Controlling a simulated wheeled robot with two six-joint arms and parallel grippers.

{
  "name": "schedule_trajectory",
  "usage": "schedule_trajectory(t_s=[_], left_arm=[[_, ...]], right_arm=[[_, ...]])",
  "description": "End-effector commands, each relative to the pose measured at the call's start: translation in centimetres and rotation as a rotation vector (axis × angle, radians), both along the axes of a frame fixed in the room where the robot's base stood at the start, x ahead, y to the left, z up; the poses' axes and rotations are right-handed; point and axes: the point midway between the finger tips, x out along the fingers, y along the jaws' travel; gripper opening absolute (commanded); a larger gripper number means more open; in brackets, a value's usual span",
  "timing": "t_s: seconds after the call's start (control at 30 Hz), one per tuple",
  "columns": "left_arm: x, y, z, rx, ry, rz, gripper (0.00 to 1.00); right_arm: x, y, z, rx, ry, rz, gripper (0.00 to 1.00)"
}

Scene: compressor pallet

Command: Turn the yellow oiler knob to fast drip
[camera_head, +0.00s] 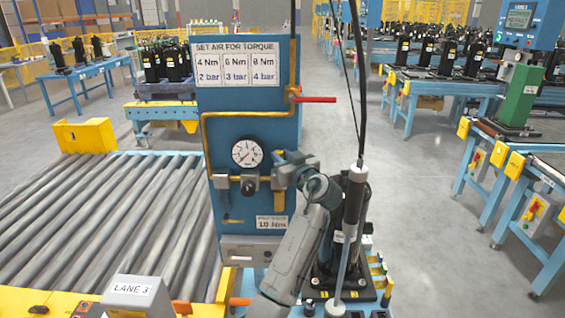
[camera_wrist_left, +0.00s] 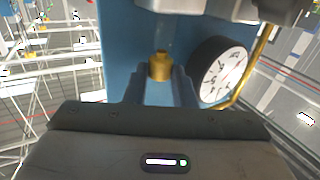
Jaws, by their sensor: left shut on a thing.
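The yellow oiler knob (camera_wrist_left: 160,66) shows in the left wrist view as a small brass-yellow cylinder in front of the blue panel. My left gripper (camera_wrist_left: 161,80) has one finger on each side of it and is shut on it. In the head view my left gripper (camera_head: 282,176) is at the right part of the blue panel (camera_head: 240,105), right of the round pressure gauge (camera_head: 247,152), and hides the knob. The knob's setting cannot be read. My right gripper is not in view.
The gauge (camera_wrist_left: 224,70) is close to the right finger in the wrist view. A black regulator knob (camera_head: 249,185) is below the gauge. A red lever (camera_head: 316,99) sticks out above. A hanging tool (camera_head: 354,195) is right of my arm. A roller conveyor (camera_head: 100,215) lies left.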

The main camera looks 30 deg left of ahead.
Motion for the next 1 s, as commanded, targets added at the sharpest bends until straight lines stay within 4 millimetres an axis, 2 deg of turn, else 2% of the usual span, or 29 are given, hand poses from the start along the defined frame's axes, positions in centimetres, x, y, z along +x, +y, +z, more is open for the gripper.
schedule_trajectory(t_s=[0.27,0.3,0.33,0.67,0.77,1.0], left_arm=[[0.0,0.0,0.1,0.0,-0.001,0.0,0.0],[0.0,0.0,0.1,0.0,-0.001,0.0,0.27],[0.0,0.0,0.1,0.0,-0.001,0.0,0.32],[-0.1,-0.2,0.0,0.0,-0.001,-0.001,0.32],[-0.5,-1.1,-0.2,-0.001,-0.002,-0.002,0.32],[-2.8,-5.1,-0.5,-0.006,-0.003,-0.003,0.32]], right_arm=[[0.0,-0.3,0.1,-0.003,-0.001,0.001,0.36],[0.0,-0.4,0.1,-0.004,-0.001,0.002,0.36],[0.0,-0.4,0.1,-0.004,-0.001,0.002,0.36],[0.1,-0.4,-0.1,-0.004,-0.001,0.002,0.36],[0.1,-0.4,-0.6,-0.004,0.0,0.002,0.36],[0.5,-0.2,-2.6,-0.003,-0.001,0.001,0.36]])
